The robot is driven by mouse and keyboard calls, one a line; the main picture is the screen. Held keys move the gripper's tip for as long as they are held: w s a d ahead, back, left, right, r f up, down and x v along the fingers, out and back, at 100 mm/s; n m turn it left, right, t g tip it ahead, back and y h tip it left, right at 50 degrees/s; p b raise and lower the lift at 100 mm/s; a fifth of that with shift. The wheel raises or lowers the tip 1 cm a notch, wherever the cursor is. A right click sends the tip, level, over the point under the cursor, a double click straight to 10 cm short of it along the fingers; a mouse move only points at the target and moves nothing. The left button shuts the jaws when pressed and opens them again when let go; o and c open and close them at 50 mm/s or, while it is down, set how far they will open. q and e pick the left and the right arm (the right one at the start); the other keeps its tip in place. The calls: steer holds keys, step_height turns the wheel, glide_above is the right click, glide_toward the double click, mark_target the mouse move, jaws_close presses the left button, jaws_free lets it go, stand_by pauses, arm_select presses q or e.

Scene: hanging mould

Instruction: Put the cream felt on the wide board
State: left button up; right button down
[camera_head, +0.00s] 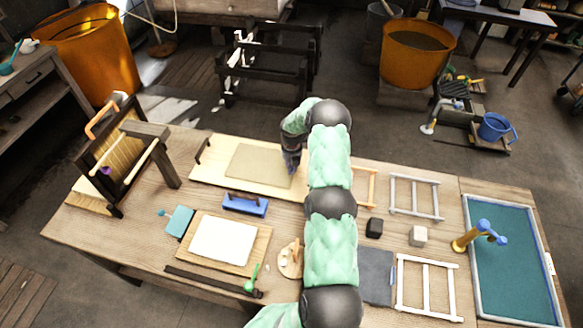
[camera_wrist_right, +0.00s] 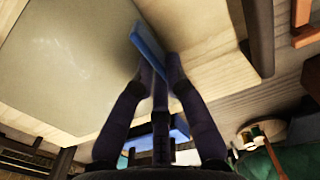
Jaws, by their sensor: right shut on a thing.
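The cream felt (camera_head: 258,165) is a tan, flat rectangular sheet over the wide board (camera_head: 211,172), a long pale plank at the back of the table. In the right wrist view the felt (camera_wrist_right: 70,60) spreads left of the fingers, above pale wood. My right gripper (camera_head: 291,168) is at the felt's right edge, pointing down. Its fingers (camera_wrist_right: 155,65) are shut at a narrow blue strip (camera_wrist_right: 148,45) along that edge. Whether the felt lies fully flat on the board I cannot tell. My left gripper is not in view.
A white sheet on a small board (camera_head: 260,262) lies front left of the felt, near a blue block (camera_head: 245,205). A grey felt (camera_head: 375,275), white frames (camera_head: 414,195) and a teal basin (camera_head: 510,265) are on the right. A hanging frame (camera_head: 125,155) stands left.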

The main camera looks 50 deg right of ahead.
steer(key=shift+f, duration=0.1)
steer(key=c, duration=1.3)
jaws_free()
step_height(320, 180, up, 12)
steer(key=shift+r+p, duration=0.1)
steer(key=shift+p, duration=0.3)
